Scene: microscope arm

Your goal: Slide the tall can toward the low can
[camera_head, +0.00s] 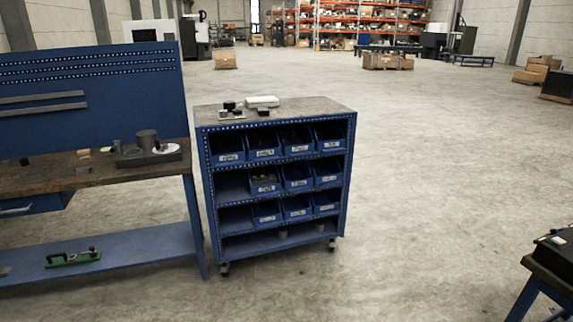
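No object can be clearly told as the tall can or the low can at this distance. Two small grey cylinders stand apart on the bottom shelf of the blue cart, a left cylinder (283,233) and a right cylinder (320,227); their heights are hard to compare. A dark, wider cylinder (146,139) sits among dark items on the workbench at left. Small dark pieces (229,106) lie on the cart top. Neither of my grippers shows in the head view.
The blue cart (350,165) holds several labelled bins. The blue workbench (60,182) stands close at its left, with a green-based tool (72,257) on its lower shelf. Another table (550,262) is at the right edge. The floor (430,190) between is clear.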

